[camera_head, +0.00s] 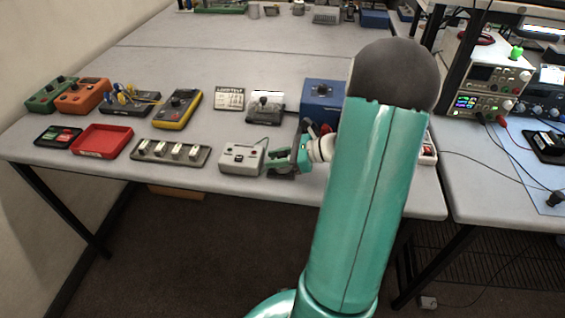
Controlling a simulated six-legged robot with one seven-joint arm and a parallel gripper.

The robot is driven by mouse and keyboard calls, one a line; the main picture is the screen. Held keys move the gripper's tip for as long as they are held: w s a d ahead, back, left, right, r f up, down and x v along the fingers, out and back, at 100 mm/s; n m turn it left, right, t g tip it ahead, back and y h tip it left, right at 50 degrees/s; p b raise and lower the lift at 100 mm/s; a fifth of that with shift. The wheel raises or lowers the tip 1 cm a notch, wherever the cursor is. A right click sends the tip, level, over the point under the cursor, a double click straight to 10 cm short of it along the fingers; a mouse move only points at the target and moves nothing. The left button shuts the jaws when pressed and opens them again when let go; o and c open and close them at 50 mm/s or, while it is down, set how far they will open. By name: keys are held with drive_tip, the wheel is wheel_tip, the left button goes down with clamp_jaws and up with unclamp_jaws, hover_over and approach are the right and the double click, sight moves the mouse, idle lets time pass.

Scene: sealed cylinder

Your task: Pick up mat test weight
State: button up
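My gripper (275,162) is at the front part of the bench, to the right of a light grey box (242,157) with a dark panel on top. Its dark fingers point left, close to that box; I cannot tell whether they touch it. The gap between the fingers is too small to make out. I cannot pick out the mat test weight for certain. My teal arm covers part of the bench to the right of the gripper and may hide things there.
A grey tray (146,157) with several light blocks and a red tray (78,153) lie left. A yellow meter (177,106), a white card (229,101) and a blue box (318,117) stand behind. The bench's front edge runs close below the gripper. Bare bench lies farther back.

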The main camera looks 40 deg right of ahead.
clamp_jaws()
